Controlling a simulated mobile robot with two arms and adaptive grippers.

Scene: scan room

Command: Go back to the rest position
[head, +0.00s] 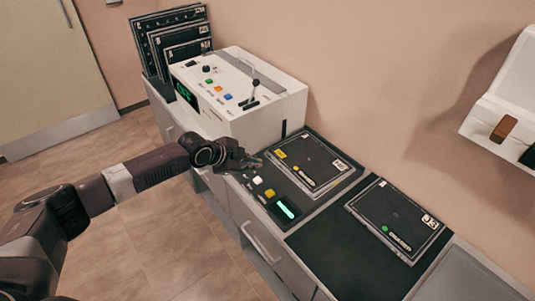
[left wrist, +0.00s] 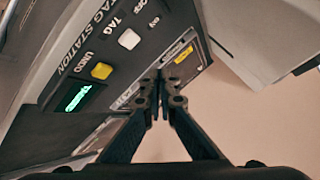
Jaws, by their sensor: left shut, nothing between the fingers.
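My left gripper (head: 252,162) is shut and empty. Its arm comes in from the left, and it hovers at the near left edge of the tag station (head: 262,207). In the left wrist view the closed fingertips (left wrist: 161,82) point towards the station, close to a dark flat cassette (left wrist: 185,58); I cannot tell whether they touch anything. The station has a white button (head: 257,180), a yellow button (head: 270,193) and a lit green display (head: 286,209). The dark cassette (head: 312,165) with yellow and white labels lies on the station. My right gripper is not in view.
A white console (head: 262,121) with coloured buttons and a lever stands behind the gripper. More dark cassettes (head: 150,42) stand upright beyond it. Another cassette (head: 398,220) lies on the dark mat (head: 330,253). A wall unit (head: 510,90) juts out at right. Open floor (head: 140,240) lies left of the counter.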

